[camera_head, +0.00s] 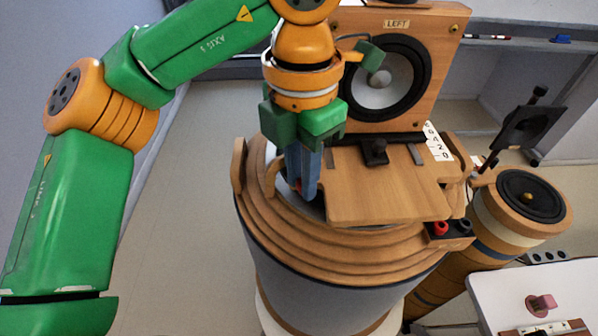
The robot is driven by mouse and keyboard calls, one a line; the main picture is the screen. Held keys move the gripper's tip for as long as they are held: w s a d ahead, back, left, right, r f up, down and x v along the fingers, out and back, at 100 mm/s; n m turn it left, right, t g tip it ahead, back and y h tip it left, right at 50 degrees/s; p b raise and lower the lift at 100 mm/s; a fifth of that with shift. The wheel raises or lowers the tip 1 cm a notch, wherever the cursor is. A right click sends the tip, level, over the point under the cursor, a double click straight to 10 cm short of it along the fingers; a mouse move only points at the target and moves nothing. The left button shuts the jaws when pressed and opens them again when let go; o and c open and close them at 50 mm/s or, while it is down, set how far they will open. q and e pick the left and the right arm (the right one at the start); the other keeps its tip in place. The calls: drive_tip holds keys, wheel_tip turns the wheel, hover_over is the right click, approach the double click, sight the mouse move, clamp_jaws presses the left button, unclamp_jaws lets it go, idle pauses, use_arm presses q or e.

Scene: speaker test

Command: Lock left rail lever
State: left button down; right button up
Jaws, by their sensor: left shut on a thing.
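My left gripper (303,190) points down at the left side of the round wooden stand (330,240). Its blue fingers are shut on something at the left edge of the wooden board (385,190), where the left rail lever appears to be. The fingers hide most of that lever; only a small reddish bit shows between them. A small black clamp (375,152) sits at the middle front of the speaker. My right gripper is not in view.
A white number card (437,142) stands at the board's right back. A block with red and black terminals (450,229) is on the stand's right rim. A second round speaker (530,195) stands to the right. A white table (520,295) is at the lower right.

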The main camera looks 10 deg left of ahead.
use_arm(q)
drive_tip(key=shift+f, duration=0.1)
drive_tip(key=c, duration=0.8)
unclamp_jaws()
drive_tip(key=shift+s+d, duration=0.1)
drive_tip(key=shift+d, duration=0.05)
drive_tip(key=shift+o, duration=0.2)
drive_tip(key=shift+w, duration=0.25)
wheel_tip(320, 180, up, 7)
drive_tip(key=shift+s+r+p, duration=0.1)
drive_tip(key=shift+r+p, duration=0.05)
drive_tip(key=shift+p, duration=1.1)
